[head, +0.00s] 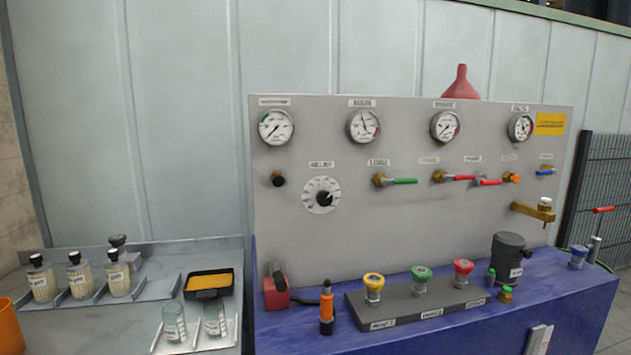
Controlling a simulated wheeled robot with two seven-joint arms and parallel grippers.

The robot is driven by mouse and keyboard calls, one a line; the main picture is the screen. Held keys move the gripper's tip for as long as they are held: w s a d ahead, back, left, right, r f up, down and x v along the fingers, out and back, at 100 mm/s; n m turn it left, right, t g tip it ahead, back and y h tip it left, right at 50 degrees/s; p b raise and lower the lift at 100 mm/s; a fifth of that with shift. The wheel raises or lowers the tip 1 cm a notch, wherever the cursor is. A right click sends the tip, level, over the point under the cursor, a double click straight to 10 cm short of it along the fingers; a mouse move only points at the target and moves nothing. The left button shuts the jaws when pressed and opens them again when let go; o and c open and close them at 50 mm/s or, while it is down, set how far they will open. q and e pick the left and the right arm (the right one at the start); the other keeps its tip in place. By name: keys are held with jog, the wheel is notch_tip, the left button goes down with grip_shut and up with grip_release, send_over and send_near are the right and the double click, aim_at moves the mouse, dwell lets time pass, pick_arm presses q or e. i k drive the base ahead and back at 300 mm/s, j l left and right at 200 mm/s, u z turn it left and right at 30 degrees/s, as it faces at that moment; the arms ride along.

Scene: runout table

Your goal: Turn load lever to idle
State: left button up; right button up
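A grey upright panel (340,225) stands on a blue bench (400,343). A red block with a dark, tilted lever (277,290) sits at the panel's lower left. A valve with a green handle (396,181) is on the panel, its handle pointing right. Valves with red handles (459,177) and a blue-handled valve (545,172) are to its right. A round dial with a black knob (322,196) is at the left. The labels are too blurred to tell which one is the load lever. Neither of my grippers is in view.
A black base (411,304) carries yellow, green and red knobs. An orange-and-black upright tool (327,308) stands close to the red block. A dark canister (508,259) is at the right. Bottles (79,277) and a yellow-filled tray (208,284) are on the left table.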

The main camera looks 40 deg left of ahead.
aim_at(385, 183)
jog(key=u, duration=0.6)
jog(key=i+l+u, duration=0.25)
jog(key=i+l, duration=0.15)
jog(key=l, duration=0.2)
jog(key=i+l+u, duration=0.15)
jog(key=l, duration=0.2)
jog(key=i+l+u, duration=0.15)
jog(key=l, duration=0.2)
jog(key=i+l+u, duration=0.1)
jog(key=l, duration=0.25)
jog(key=i+l+u, duration=0.15)
jog(key=l, duration=0.25)
jog(key=i+l+u, duration=0.15)
jog(key=l, duration=0.25)
jog(key=i+l+u, duration=0.1)
jog(key=l, duration=0.3)
jog(key=i, duration=0.05)
